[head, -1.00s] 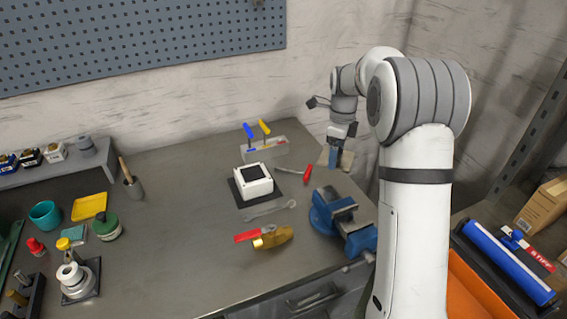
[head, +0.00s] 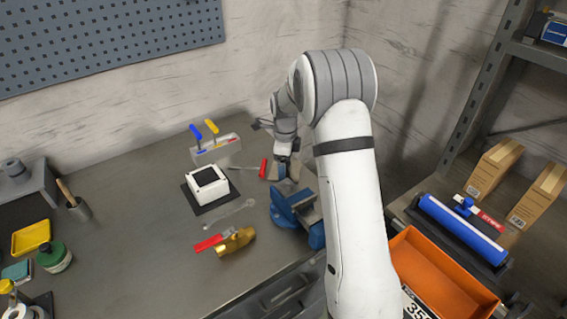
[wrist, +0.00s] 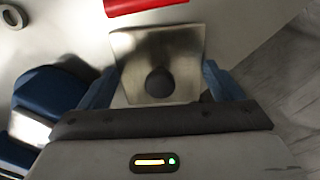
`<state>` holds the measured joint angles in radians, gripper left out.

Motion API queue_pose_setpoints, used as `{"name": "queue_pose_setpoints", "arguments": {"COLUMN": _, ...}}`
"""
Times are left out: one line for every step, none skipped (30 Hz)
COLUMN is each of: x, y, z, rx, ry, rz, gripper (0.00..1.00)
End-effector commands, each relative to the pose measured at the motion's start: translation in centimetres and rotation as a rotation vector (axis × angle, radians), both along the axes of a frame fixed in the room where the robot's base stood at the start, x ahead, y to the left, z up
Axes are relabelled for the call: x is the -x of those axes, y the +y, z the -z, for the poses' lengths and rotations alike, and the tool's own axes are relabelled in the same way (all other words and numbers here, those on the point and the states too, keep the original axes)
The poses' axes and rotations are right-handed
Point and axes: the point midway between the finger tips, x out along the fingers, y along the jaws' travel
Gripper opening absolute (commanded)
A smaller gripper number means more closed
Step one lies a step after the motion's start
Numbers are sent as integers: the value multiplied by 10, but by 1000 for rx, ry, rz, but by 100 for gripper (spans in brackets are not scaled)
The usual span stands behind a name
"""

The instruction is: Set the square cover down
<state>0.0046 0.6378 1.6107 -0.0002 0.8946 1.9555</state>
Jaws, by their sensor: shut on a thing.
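The square cover is a thin tan-grey metal plate (wrist: 180,50) with a round dark spot in its middle. My gripper (wrist: 160,82) is shut on it, with a blue finger at each side edge. In the head view my gripper (head: 285,158) holds the cover over the right end of the bench, behind the blue vise and just right of a red-handled tool. The cover is partly hidden there. Whether it touches the bench top, I cannot tell.
A white box (head: 208,191) with a dark square top sits on a dark mat. A blue vise (head: 297,212) and a red-handled tool (head: 263,169) are close to my gripper. A grey block (head: 215,150) with blue and yellow handles stands behind. Bare bench (head: 130,190) lies left.

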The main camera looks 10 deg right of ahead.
Motion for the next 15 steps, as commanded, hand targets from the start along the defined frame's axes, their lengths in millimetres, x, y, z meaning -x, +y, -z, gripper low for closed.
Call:
{"name": "queue_pose_setpoints", "arguments": {"x": -1, "y": 0, "z": 0, "rx": 0, "ry": -3, "rz": 0, "gripper": 45}}
{"name": "queue_pose_setpoints", "arguments": {"x": -1, "y": 0, "z": 0, "rx": 0, "ry": -3, "rz": 1, "gripper": 45}}
{"name": "queue_pose_setpoints", "arguments": {"x": -1, "y": -1, "z": 0, "rx": 1, "ry": -4, "rz": 1, "gripper": 45}}
{"name": "queue_pose_setpoints", "arguments": {"x": -1, "y": -1, "z": 0, "rx": 1, "ry": -4, "rz": 1, "gripper": 45}}
{"name": "queue_pose_setpoints", "arguments": {"x": -1, "y": -1, "z": 0, "rx": 0, "ry": -3, "rz": 1, "gripper": 45}}
{"name": "queue_pose_setpoints", "arguments": {"x": -1, "y": -1, "z": 0, "rx": 0, "ry": -3, "rz": 1, "gripper": 45}}
{"name": "queue_pose_setpoints", "arguments": {"x": -1, "y": -1, "z": 0, "rx": 0, "ry": -3, "rz": 1, "gripper": 45}}
{"name": "queue_pose_setpoints", "arguments": {"x": -1, "y": -1, "z": 1, "rx": 0, "ry": -3, "rz": 1, "gripper": 45}}
{"name": "queue_pose_setpoints", "arguments": {"x": -1, "y": -1, "z": 2, "rx": 0, "ry": -3, "rz": 1, "gripper": 45}}
{"name": "queue_pose_setpoints", "arguments": {"x": -1, "y": -1, "z": 3, "rx": 0, "ry": -3, "rz": 2, "gripper": 45}}
{"name": "queue_pose_setpoints", "arguments": {"x": 0, "y": -1, "z": 4, "rx": 0, "ry": -2, "rz": 2, "gripper": 88}}
{"name": "queue_pose_setpoints", "arguments": {"x": 0, "y": -1, "z": 3, "rx": 0, "ry": -2, "rz": 2, "gripper": 91}}
{"name": "queue_pose_setpoints", "arguments": {"x": 0, "y": -1, "z": 3, "rx": -1, "ry": -1, "rz": 2, "gripper": 93}}
{"name": "queue_pose_setpoints", "arguments": {"x": 0, "y": -1, "z": 3, "rx": -1, "ry": -1, "rz": 2, "gripper": 96}}
{"name": "queue_pose_setpoints", "arguments": {"x": 0, "y": -1, "z": 3, "rx": -1, "ry": -1, "rz": 2, "gripper": 99}}
